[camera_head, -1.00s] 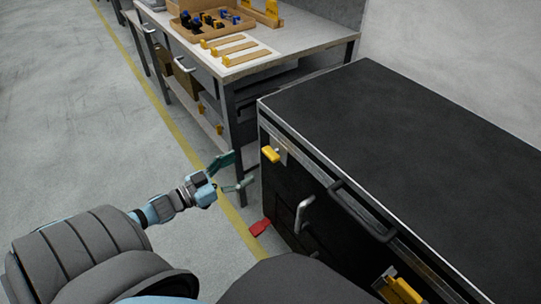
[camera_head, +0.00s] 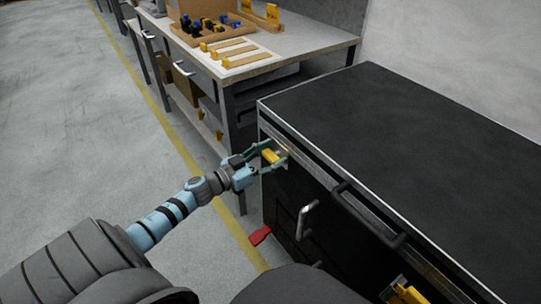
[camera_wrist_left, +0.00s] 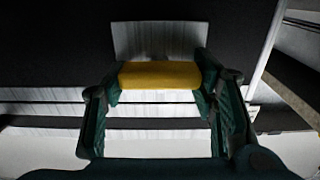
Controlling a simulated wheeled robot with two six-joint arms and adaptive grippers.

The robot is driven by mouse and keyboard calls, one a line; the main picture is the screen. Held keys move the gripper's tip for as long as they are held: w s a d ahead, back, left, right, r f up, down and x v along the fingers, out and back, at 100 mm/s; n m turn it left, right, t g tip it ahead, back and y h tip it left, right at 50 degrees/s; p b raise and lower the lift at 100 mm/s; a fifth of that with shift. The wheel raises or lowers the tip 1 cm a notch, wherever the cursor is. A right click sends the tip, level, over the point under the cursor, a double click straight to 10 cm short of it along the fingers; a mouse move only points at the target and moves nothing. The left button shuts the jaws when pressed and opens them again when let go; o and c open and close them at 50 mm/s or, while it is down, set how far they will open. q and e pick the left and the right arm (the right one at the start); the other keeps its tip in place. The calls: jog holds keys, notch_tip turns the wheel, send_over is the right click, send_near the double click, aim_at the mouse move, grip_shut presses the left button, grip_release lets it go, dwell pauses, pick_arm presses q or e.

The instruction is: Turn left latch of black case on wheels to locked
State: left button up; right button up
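The black case (camera_head: 400,125) stands at the right with its latched front side facing my left arm. Its left yellow latch (camera_head: 268,156) sits on a metal plate near the top left corner. In the left wrist view the latch (camera_wrist_left: 160,75) lies crosswise between the fingertips in front of the pale plate (camera_wrist_left: 160,40). My left gripper (camera_head: 268,157) has its green fingers spread on either side of the latch; it also shows in the left wrist view (camera_wrist_left: 160,85). The fingertips are very near the latch ends; contact is unclear. My right gripper is out of view.
A second yellow latch (camera_head: 408,294) is at the lower right of the case. A black handle (camera_head: 368,215), a metal handle (camera_head: 307,219) and a red pedal (camera_head: 260,235) are nearby. A workbench (camera_head: 300,46) stands behind. The floor at left is clear.

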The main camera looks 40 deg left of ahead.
pick_arm(q)
jog(key=c, duration=0.3)
